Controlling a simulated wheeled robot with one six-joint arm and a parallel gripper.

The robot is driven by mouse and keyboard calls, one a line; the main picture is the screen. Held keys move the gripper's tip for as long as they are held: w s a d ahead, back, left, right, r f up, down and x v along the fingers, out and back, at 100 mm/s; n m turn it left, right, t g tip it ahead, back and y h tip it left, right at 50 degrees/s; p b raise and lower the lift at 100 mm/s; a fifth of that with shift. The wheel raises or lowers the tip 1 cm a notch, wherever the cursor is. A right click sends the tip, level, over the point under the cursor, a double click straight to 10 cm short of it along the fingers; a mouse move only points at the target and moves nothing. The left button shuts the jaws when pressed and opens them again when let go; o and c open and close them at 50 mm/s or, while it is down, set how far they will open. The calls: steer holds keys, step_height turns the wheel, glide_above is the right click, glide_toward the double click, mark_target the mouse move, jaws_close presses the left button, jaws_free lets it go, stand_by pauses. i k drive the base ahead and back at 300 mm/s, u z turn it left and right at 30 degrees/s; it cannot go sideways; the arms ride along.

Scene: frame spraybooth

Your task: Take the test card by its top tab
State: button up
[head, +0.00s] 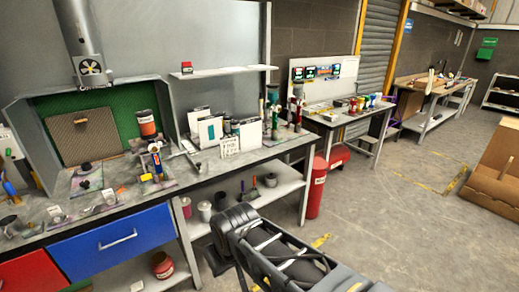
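Several white cards stand upright on the grey workbench (110,215), right of its middle. One white card (210,131) has a teal patch, and a plain white card (251,135) stands to its right. A small card with dark marks (229,147) stands in front between them. I cannot tell which is the test card, and no top tab is clear at this size. My dark arm reaches in from the bottom right, in front of the bench and well apart from the cards. Its gripper end cannot be made out.
A spray booth with a green back (115,103) holds a brown board (82,137). Tools and small parts crowd the bench front. A wall shelf (222,71) hangs above the cards. A red cylinder (316,188) stands beside the bench. The floor (385,220) to the right is open.

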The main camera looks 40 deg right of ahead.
mark_target(251, 130)
steer(key=u, duration=0.05)
steer(key=k, duration=0.65)
steer(key=z, duration=1.05)
steer(key=i, duration=0.8)
steer(key=z, duration=0.75)
steer(key=i, duration=0.95)
steer(key=u, duration=0.4)
steer(key=i, duration=0.7)
steer(key=u, duration=0.65)
